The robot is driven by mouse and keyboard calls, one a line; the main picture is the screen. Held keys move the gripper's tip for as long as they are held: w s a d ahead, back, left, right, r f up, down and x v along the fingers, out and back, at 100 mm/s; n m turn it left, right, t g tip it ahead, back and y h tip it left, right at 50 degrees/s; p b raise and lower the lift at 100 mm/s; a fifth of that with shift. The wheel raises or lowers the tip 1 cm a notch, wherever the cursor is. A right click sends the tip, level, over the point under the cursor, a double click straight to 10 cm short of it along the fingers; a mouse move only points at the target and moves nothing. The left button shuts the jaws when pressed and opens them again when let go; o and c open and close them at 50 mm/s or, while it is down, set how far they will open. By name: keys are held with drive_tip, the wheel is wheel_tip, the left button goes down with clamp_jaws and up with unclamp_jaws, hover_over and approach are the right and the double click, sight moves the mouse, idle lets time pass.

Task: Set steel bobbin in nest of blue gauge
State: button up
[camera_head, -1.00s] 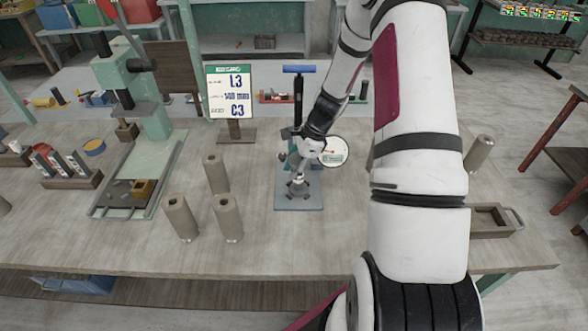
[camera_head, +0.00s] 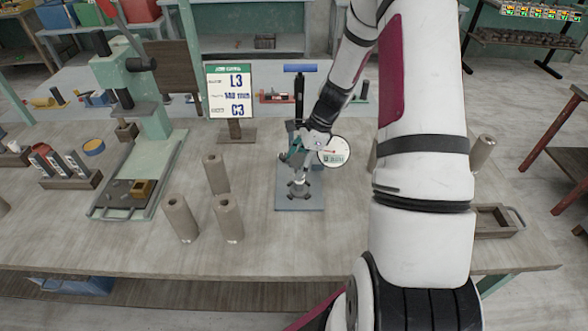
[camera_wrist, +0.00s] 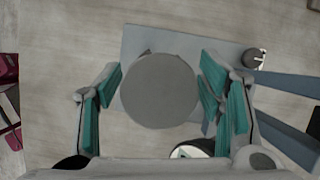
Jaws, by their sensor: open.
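The steel bobbin (camera_head: 299,188) stands upright, low over the middle of the blue gauge's flat base plate (camera_head: 285,203), among small dark parts that look like the nest. From this angle I cannot tell how fully it sits in it. In the wrist view the bobbin's round grey top (camera_wrist: 159,91) lies between the fingers, over the blue-grey plate (camera_wrist: 135,48). My gripper (camera_head: 296,158) is just above the bobbin, pointing down. Its teal-padded fingers (camera_wrist: 160,92) are open, one each side of the disc. The gauge's blue-topped column (camera_head: 299,69) rises behind; its dial (camera_head: 334,151) is to the right.
Several grey-brown tubes (camera_head: 216,175) stand left of the gauge. A green press (camera_head: 150,120) and a rack of dark blocks (camera_head: 70,178) are farther left. A sign (camera_head: 230,92) stands behind. A wooden tray (camera_head: 494,222) lies right of my arm.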

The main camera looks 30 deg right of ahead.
drive_tip(key=b+v, duration=0.1)
drive_tip(key=v, duration=0.8)
drive_tip(key=shift+r, duration=0.15)
drive_tip(key=s+a+r+n+h, duration=0.1)
drive_tip(key=s+a+r+n, duration=0.2)
drive_tip(key=a+r+n, duration=0.4)
drive_tip(key=s+a+r+n+h, duration=0.2)
drive_tip(key=s+a+r+n, duration=0.15)
drive_tip(key=a+r, duration=0.35)
drive_tip(key=s+a+r+n+t+h, duration=0.1)
drive_tip(key=s+a+r+n+t, duration=0.2)
drive_tip(key=s+n, duration=0.9)
drive_tip(key=s+a+r, duration=0.1)
drive_tip(key=a+r, duration=0.2)
drive_tip(key=r, duration=0.2)
drive_tip(key=shift+a+t, duration=0.2)
drive_tip(key=shift+t, duration=0.1)
drive_tip(key=shift+n, duration=0.25)
